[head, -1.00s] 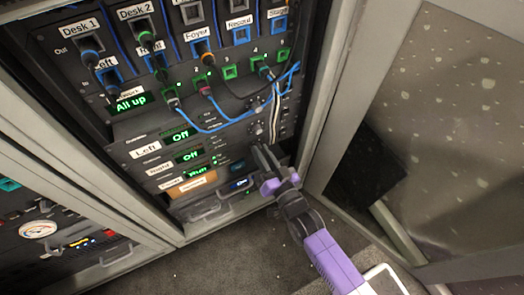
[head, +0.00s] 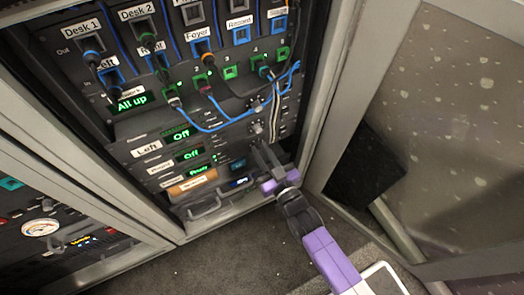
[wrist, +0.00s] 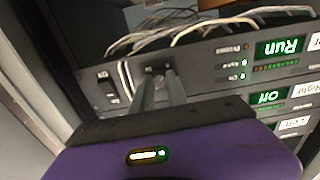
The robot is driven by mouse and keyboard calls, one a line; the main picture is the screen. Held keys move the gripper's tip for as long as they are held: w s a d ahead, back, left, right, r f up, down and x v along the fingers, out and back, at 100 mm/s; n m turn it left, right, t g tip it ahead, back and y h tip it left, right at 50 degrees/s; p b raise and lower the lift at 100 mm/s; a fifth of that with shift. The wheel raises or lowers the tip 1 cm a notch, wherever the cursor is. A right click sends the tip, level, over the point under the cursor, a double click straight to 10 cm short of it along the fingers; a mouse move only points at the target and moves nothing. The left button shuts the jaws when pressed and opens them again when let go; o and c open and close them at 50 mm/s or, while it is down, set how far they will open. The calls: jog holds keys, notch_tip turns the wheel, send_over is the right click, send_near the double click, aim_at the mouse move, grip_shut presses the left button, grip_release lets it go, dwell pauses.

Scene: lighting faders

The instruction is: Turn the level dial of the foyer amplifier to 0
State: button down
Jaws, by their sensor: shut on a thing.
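The foyer amplifier (head: 214,171) is the third unit down in the rack, below the Left and Right units, which read Off. Its small label is too blurred to read. Its green display (wrist: 285,47) reads Run upside down in the wrist view. My gripper (head: 262,149) reaches the right part of this unit's front. In the wrist view its two dark fingertips (wrist: 158,74) are at the panel, shut on the level dial. The dial is mostly hidden between them, and its pointer and scale cannot be read.
Pale cables (wrist: 125,78) hang close beside the fingers. Blue cables (head: 225,122) loop across the rack above. A drawer with a handle (head: 205,208) is below. The rack's right frame post (head: 318,115) stands close to my arm. The floor in front is clear.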

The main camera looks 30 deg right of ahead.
jog(key=shift+f, duration=0.1)
jog(key=c, duration=1.3)
grip_release()
jog(key=shift+s, duration=0.1)
jog(key=s+p, duration=0.2)
jog(key=s, duration=0.5)
jog(key=shift+s, duration=0.35)
